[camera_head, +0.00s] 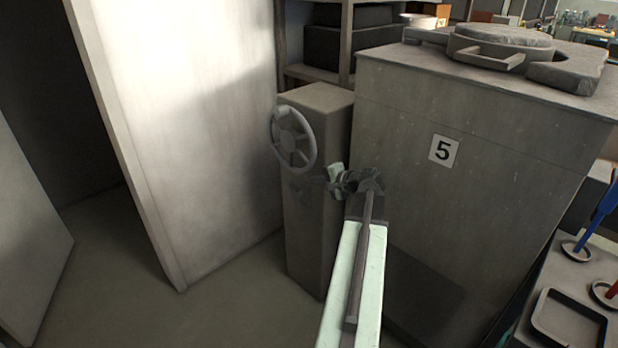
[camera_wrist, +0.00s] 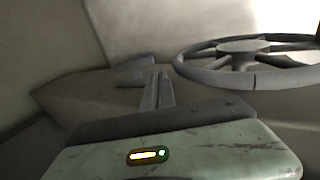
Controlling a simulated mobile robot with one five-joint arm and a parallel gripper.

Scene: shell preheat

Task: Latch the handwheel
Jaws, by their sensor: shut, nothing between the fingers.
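The grey handwheel (camera_head: 309,139), a spoked ring, is on the upper face of a grey post (camera_head: 318,245). It also shows at the right of the wrist view (camera_wrist: 200,76), partly cut off by the frame edge. My gripper (camera_head: 322,181) is just below and right of the wheel, in front of the post. In the wrist view my gripper's fingers (camera_wrist: 160,80) are together and hold nothing, with the wheel apart to their right. A small grey piece (camera_wrist: 133,70) lies beyond the fingertips to the left; I cannot tell whether it is a latch.
A large pale panel (camera_head: 195,130) stands left of the post. A big grey cabinet marked 5 (camera_head: 480,190) stands close on the right, with a round lidded piece (camera_head: 500,45) on top. A bench with a tray (camera_head: 568,318) is at lower right. Floor (camera_head: 130,260) is clear at left.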

